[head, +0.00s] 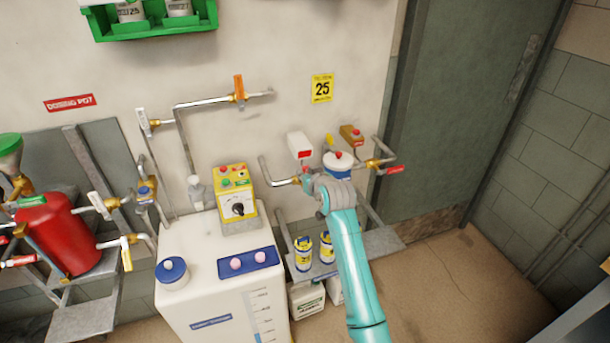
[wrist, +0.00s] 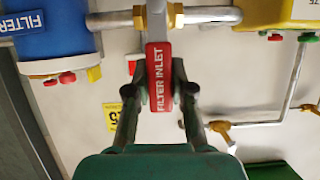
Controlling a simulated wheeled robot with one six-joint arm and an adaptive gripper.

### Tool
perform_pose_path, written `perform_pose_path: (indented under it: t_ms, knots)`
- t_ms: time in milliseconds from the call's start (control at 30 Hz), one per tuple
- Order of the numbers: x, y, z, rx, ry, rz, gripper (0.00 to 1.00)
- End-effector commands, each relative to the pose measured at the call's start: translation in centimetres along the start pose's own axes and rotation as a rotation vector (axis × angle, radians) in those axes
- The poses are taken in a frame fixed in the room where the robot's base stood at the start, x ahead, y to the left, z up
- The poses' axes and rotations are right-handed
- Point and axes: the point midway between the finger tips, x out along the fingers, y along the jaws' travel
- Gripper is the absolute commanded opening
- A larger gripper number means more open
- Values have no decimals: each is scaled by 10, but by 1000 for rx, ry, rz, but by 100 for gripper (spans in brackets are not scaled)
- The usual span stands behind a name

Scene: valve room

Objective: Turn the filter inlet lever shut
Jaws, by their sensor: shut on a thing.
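The filter inlet lever (wrist: 159,77) is a red, labelled handle in the wrist view. It lies crosswise to the grey pipe (wrist: 212,15), out from the brass valve body (wrist: 174,16). My gripper (wrist: 160,95) has one finger on each side of the lever and is shut on it. In the head view my gripper (head: 309,184) is at the inlet pipe, just left of the blue-and-white filter (head: 338,163), and mostly hides the lever. The blue filter (wrist: 48,40) also shows at the left of the wrist view.
A red lever (head: 394,169) is on the filter's right side. A yellow control box (head: 235,196) stands on the white tank (head: 205,285) to the left. A white wall box (head: 300,145) is just above my gripper.

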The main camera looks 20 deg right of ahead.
Motion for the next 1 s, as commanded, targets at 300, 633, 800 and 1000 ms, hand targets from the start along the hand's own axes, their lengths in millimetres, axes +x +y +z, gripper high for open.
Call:
perform_pose_path:
  t_ms: [300, 633, 800, 1000]
  knots:
    - [0, 1, 2, 2, -4, 2, 25]
    - [0, 1, 1, 1, -2, 1, 49]
    - [-5, 0, 1, 1, 0, 1, 49]
    - [-31, 1, 1, 1, 0, 1, 49]
